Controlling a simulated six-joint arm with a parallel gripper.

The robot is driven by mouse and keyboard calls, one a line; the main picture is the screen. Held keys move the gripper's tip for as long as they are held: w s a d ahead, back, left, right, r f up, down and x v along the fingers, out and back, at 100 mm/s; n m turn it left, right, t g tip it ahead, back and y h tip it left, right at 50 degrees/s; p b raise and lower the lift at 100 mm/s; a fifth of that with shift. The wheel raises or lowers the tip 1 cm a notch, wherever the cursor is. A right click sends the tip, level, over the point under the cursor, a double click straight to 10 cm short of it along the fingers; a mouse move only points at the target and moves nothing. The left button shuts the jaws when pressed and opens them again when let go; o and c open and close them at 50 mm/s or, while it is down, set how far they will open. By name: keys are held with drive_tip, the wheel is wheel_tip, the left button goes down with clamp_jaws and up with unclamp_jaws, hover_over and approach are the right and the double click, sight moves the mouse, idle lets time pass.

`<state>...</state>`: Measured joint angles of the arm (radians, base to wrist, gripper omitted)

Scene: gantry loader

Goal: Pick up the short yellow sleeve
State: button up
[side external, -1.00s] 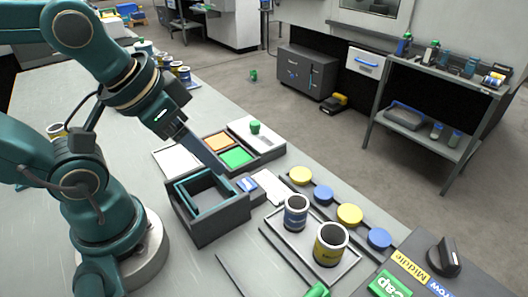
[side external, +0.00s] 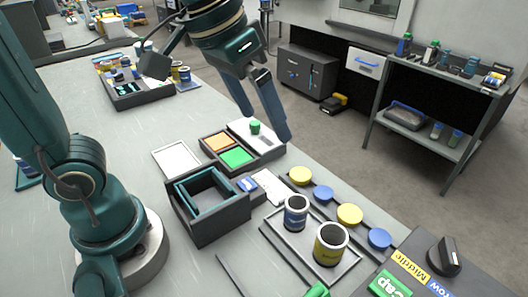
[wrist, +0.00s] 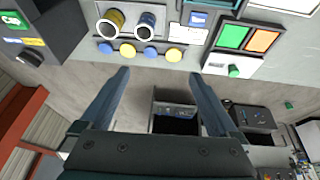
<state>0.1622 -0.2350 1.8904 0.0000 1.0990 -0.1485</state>
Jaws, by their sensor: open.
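A yellow sleeve with dark bands (side external: 331,246) stands upright on the light tray (side external: 290,250) at the front right, beside a blue sleeve with dark bands (side external: 296,214). In the wrist view, the yellow sleeve (wrist: 110,22) and blue sleeve (wrist: 145,26) stand near the top edge. My gripper (side external: 266,125) is open and empty, with its fingers spread high above the bench's far side. In the wrist view, my gripper (wrist: 160,73) points past the row of caps, away from both sleeves.
Yellow and blue round caps (side external: 349,214) form a row beside the tray. A dark open box (side external: 215,222) stands left of the tray. Orange and green pads (side external: 236,157) lie behind it. A knob panel (side external: 440,270) is at front right.

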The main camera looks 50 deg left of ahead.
drive_tip(key=w+d+f+m+g, duration=0.2)
drive_tip(key=w+d+f, duration=0.3)
drive_tip(key=d, duration=0.2)
drive_tip(key=m+g, duration=0.1)
drive_tip(key=g, duration=0.1)
hover_over(333, 237)
drive_tip(key=s, duration=0.2)
wheel_tip(333, 237, down, 8)
drive_tip(key=f, duration=0.1)
drive_tip(key=shift+y, duration=0.3)
drive_tip(key=shift+w+d+f, duration=0.1)
drive_tip(key=shift+d+f, duration=0.1)
drive_tip(key=shift+f, duration=0.85)
drive_tip(key=shift+d+f, duration=0.2)
drive_tip(key=shift+f, duration=0.8)
clamp_jaws()
